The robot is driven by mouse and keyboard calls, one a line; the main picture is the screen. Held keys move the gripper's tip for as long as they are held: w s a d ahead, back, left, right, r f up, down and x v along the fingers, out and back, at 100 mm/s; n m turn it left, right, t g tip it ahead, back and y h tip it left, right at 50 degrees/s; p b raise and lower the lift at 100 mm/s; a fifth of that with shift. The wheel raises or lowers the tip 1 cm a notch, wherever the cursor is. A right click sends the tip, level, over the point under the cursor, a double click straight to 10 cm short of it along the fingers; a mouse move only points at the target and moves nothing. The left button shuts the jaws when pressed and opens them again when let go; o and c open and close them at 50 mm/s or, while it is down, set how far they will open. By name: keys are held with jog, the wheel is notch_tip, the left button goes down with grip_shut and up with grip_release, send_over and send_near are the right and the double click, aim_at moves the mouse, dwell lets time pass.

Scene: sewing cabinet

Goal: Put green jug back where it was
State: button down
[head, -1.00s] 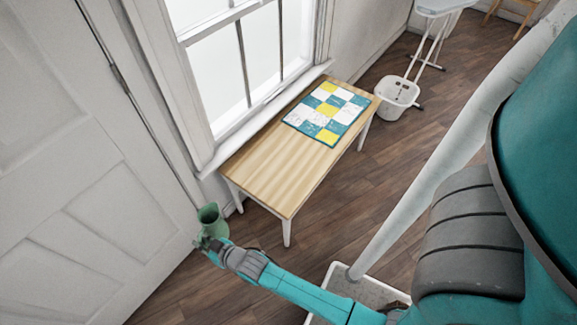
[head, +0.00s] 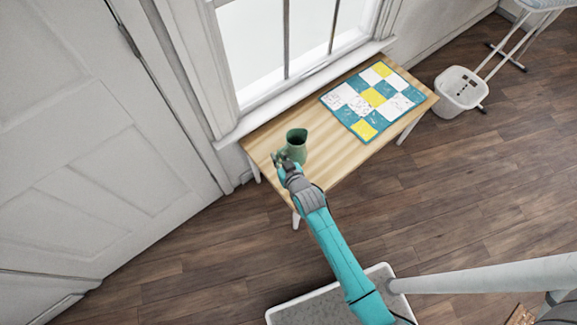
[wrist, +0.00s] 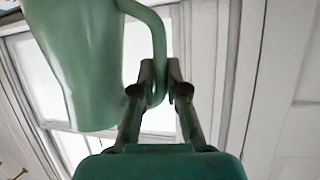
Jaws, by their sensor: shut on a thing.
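The green jug (head: 297,146) appears over the left end of the wooden table (head: 340,158) in the head view. I cannot tell whether its base touches the tabletop. My gripper (head: 279,160) is at the near left side of the jug. In the wrist view, my gripper (wrist: 161,82) is shut on the handle of the green jug (wrist: 80,60), and the jug's body hangs to the left of the fingers. The jug's top is cut off in the wrist view.
A patchwork mat (head: 372,101) in teal, yellow and white covers the table's right part. A window (head: 285,50) is behind the table, and a white door (head: 85,140) stands at left. A white basket (head: 460,92) and an ironing board (head: 515,40) are at right. Floor in front is open.

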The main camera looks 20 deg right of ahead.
notch_tip(320, 180, down, 8)
dwell(0.5)
jog(key=c, duration=1.2)
grip_release()
jog(key=shift+r, duration=0.1)
jog(key=v, duration=1.2)
